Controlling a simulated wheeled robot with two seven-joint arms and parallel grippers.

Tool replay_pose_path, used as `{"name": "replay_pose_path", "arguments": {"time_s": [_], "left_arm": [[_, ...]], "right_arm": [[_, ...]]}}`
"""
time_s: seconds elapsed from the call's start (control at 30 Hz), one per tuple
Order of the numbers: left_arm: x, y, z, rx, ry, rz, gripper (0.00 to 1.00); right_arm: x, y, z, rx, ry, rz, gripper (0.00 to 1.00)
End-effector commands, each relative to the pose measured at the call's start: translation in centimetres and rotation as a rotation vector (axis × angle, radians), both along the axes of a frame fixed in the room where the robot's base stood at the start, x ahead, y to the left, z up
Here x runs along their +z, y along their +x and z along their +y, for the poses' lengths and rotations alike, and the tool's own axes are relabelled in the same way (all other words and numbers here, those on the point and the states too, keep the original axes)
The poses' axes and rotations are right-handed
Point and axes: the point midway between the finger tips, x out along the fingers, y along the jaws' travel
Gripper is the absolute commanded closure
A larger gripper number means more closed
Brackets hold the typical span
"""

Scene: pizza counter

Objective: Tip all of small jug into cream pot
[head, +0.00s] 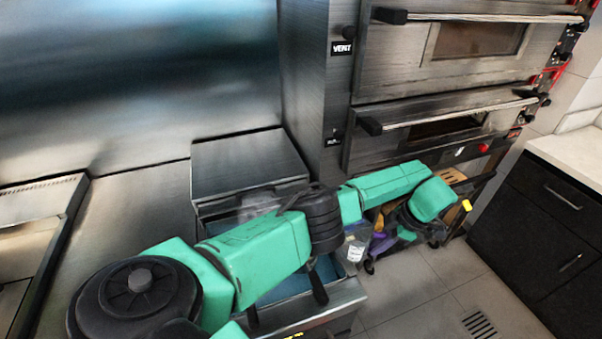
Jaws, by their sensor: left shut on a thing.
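My left arm comes in from the lower left and reaches across to the centre right, in green and black segments. Its far end bends back at a green link, and my left gripper (399,216) is a small dark shape beside that link. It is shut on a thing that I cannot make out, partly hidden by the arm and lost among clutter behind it. I cannot pick out the small jug or the cream pot. My right gripper is not in view.
A steel double-deck oven (440,70) stands behind the arm. A steel counter (130,215) with a raised steel box (245,160) lies left. A clear labelled container (355,250) and a purple item (382,246) show below the arm. Black drawers (548,205) stand right, with open tiled floor (415,290) between.

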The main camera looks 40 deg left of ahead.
Motion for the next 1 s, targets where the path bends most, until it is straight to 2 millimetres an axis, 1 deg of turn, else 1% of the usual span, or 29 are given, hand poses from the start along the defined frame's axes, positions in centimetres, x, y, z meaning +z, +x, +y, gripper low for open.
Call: {"name": "replay_pose_path", "arguments": {"time_s": [0.27,0.33,0.43,0.6,0.7,1.0], "left_arm": [[0.0,0.0,0.0,0.0,0.002,0.001,1.0],[0.3,0.0,0.0,0.0,0.002,0.001,1.0],[1.8,0.1,0.0,0.0,0.002,-0.001,1.0],[5.2,0.0,0.0,-0.002,0.002,-0.001,1.0],[6.2,0.0,0.0,0.0,0.001,0.001,1.0],[5.9,0.0,0.0,0.0,0.0,0.001,1.0]], "right_arm": [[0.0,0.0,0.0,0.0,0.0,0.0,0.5],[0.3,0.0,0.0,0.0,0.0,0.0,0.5],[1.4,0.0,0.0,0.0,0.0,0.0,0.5],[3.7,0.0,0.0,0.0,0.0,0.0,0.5],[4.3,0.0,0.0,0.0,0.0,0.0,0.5],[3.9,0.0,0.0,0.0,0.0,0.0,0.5]]}}
